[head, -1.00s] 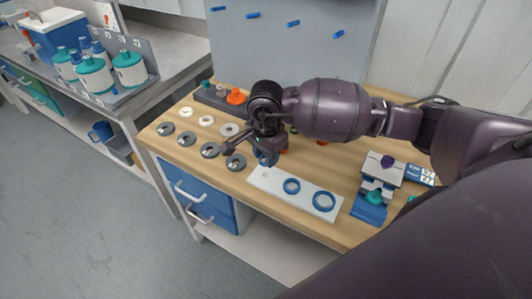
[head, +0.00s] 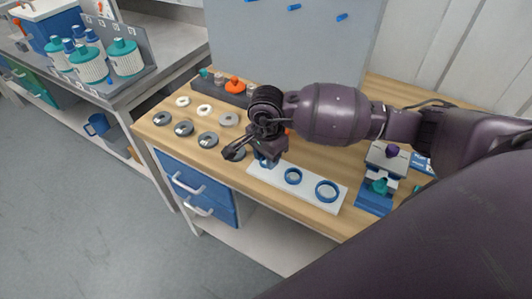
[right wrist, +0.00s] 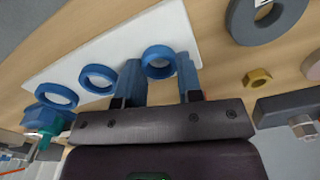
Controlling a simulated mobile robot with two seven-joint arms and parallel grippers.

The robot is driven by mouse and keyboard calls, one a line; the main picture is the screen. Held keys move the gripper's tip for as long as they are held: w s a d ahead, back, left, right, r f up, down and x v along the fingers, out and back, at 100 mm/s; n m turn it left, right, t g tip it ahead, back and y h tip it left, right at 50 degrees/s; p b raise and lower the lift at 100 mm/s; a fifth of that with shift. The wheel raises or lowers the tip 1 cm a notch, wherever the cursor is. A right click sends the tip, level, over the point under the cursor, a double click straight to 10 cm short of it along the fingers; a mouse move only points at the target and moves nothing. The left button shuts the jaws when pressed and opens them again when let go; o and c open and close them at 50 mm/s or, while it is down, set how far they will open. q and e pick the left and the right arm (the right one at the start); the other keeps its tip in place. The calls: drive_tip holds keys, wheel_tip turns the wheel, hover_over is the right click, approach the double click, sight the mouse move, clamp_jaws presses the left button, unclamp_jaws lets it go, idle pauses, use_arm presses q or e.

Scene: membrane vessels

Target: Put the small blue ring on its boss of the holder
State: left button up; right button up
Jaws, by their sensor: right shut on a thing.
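My right gripper (head: 262,158) is over the left end of a white plate (head: 310,195). In the right wrist view its two blue fingers (right wrist: 160,80) stand on either side of a blue ring (right wrist: 160,72) and are shut on it. In the head view that ring is mostly hidden by the gripper. A middle blue ring (head: 293,184) and a larger blue ring (head: 327,199) lie further right on the plate. They also show in the right wrist view. I cannot tell which part is the holder's boss. My left gripper is not in view.
Grey discs (head: 162,118) and pale rings (head: 204,110) lie left of the gripper. A dark rack (head: 212,88) with coloured knobs stands behind. A blue stand (head: 372,205) with teal and purple parts is right of the plate. Bare wood lies behind the plate.

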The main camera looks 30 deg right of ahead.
drive_tip(key=shift+f, duration=0.15)
drive_tip(key=o, duration=1)
drive_tip(key=shift+c, duration=0.2)
drive_tip(key=shift+r, duration=0.5)
wheel_tip(320, 180, up, 10)
